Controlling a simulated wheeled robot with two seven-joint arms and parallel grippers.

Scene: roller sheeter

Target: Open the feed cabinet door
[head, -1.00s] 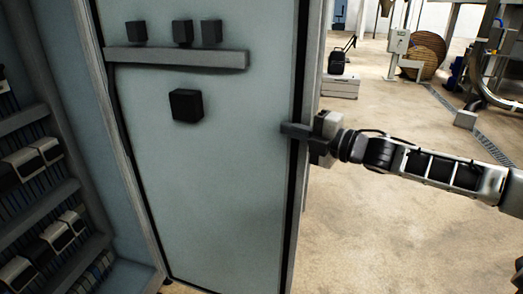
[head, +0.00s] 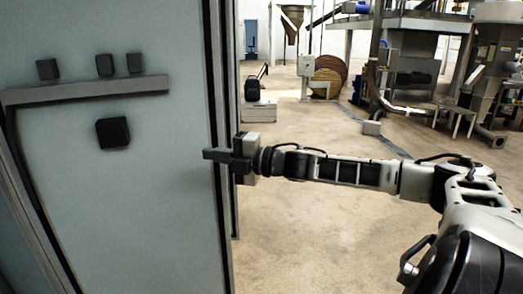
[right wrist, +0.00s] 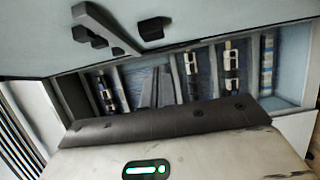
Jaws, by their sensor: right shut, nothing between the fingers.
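The feed cabinet door (head: 150,215) is a tall pale blue-grey panel filling the left of the head view. It carries a grey bar (head: 85,91), small dark blocks above it and a larger black block (head: 114,132) below. The door stands open: the right wrist view shows the panel (right wrist: 30,35) angled out beside the cabinet's interior (right wrist: 150,85). My right gripper (head: 213,155) is shut and empty at the door's right edge, its dark fingers overlapping the panel. Whether they touch it is unclear. My left gripper is out of view.
Concrete floor (head: 300,225) is clear right of the door. Further back stand a pale crate (head: 259,112) with a dark item on it, a brown reel (head: 331,76) and plant machinery (head: 440,70).

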